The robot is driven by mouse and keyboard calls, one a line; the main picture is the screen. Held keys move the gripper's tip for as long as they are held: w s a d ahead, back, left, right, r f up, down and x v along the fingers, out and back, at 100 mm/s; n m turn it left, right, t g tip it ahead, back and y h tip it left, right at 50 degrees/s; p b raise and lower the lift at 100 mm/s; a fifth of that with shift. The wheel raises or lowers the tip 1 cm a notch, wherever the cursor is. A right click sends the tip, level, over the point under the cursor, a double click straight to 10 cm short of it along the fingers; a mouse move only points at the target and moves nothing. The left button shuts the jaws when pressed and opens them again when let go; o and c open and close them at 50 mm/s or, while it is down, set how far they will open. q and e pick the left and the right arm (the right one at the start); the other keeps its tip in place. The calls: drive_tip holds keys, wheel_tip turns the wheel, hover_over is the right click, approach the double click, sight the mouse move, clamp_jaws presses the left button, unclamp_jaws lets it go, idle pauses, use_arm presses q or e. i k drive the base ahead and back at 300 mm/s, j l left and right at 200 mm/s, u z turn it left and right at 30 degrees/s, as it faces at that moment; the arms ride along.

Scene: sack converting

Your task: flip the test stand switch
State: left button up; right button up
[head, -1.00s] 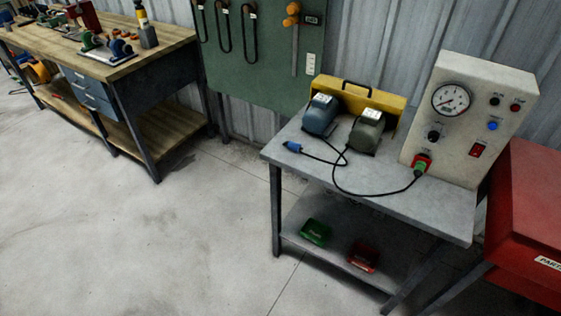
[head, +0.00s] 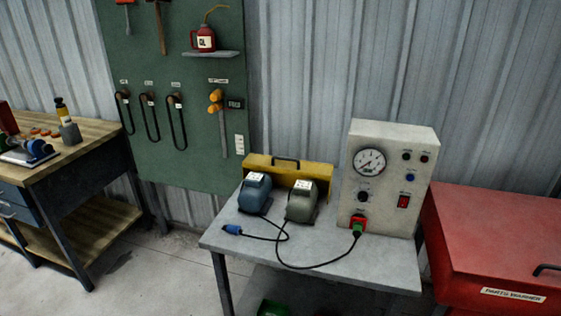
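The test stand (head: 387,180) is a pale upright box on the right part of a grey table. Its front carries a round gauge (head: 369,162), a black knob, a blue button and small round lamps or buttons. The red rocker switch (head: 403,202) sits at the lower right of the panel; I cannot tell its position. A green plug (head: 358,226) sits in the red socket at the panel's lower left. Neither of my grippers is in view.
A blue motor (head: 254,193) and a grey-green motor (head: 302,202) stand left of the test stand, before a yellow case (head: 318,175). A red parts washer (head: 495,240) stands close on the right. A workbench (head: 75,150) is at left. Floor between is clear.

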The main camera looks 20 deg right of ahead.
sight(403, 202)
drive_tip(key=z, duration=1.35)
